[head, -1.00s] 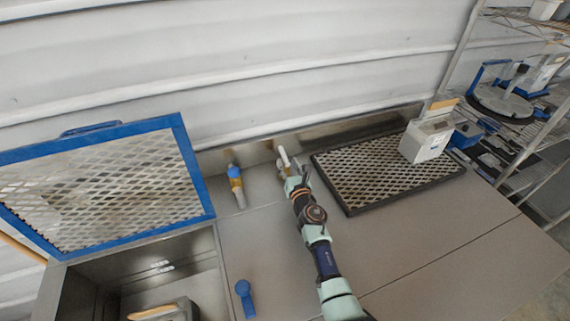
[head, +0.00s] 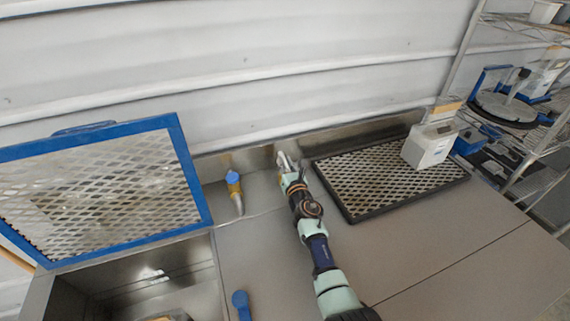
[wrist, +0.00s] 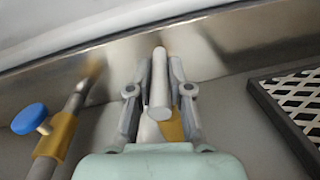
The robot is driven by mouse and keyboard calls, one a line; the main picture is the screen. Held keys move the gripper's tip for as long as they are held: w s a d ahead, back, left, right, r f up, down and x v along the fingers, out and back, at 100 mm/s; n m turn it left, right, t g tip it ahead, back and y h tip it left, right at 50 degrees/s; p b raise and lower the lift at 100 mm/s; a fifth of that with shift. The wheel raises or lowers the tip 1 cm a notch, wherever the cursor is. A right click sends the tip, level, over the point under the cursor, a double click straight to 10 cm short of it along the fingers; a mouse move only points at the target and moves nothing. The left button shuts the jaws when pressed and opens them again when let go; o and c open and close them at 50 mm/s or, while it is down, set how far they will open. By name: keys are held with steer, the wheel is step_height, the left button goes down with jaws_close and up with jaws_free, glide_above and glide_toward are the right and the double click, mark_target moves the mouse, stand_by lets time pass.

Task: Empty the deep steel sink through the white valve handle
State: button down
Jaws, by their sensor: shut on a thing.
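The white valve handle (wrist: 159,88) is a pale rod standing up in front of the steel backsplash, with a yellow body (wrist: 172,127) partly showing below it. My gripper (wrist: 160,68) has a finger on each side of the handle and is shut on it. In the head view my gripper (head: 287,162) reaches the back of the counter and mostly hides the handle. The deep steel sink (head: 207,262) is at lower left; its bottom is partly cut off by the picture edge.
A yellow valve with a blue knob (head: 232,178) stands left of my gripper, also close in the wrist view (wrist: 29,118). A black-framed mesh panel (head: 352,216) lies to the right, with a grey box (head: 428,148) at its far corner. A blue-framed mesh lid (head: 190,180) stands raised over the sink.

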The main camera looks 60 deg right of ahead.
steer(key=shift+w+a+f+m+g+h+b, duration=0.1)
steer(key=shift+f+m+g+h+b, duration=0.2)
steer(key=shift+m+g+h+b, duration=0.65)
steer(key=m+g+h+b, duration=0.1)
steer(key=g+b, duration=0.1)
steer(key=b, duration=0.1)
steer(key=m+g+h+b, duration=0.1)
steer(key=m+g+b, duration=0.1)
steer(key=g+b, duration=0.1)
steer(key=shift+w+a+f, duration=0.1)
steer(key=shift+w+f, duration=0.1)
steer(key=m+g+b, duration=0.1)
steer(key=g+b, duration=0.1)
steer(key=b, duration=0.2)
steer(key=m+g+h+b, duration=0.1)
steer(key=m+g+b, duration=0.1)
steer(key=b, duration=0.1)
steer(key=shift+w+f+g+b, duration=0.1)
steer(key=shift+f+g+b, duration=0.05)
steer(key=shift+g+b, duration=0.2)
steer(key=shift+r+m+g+b, duration=0.25)
steer(key=shift+m+g+b, duration=0.4)
steer(key=shift+b, duration=0.55)
steer(key=shift+r, duration=0.2)
steer(key=c, duration=1.1)
jaws_free()
steer(key=shift+r, duration=0.1)
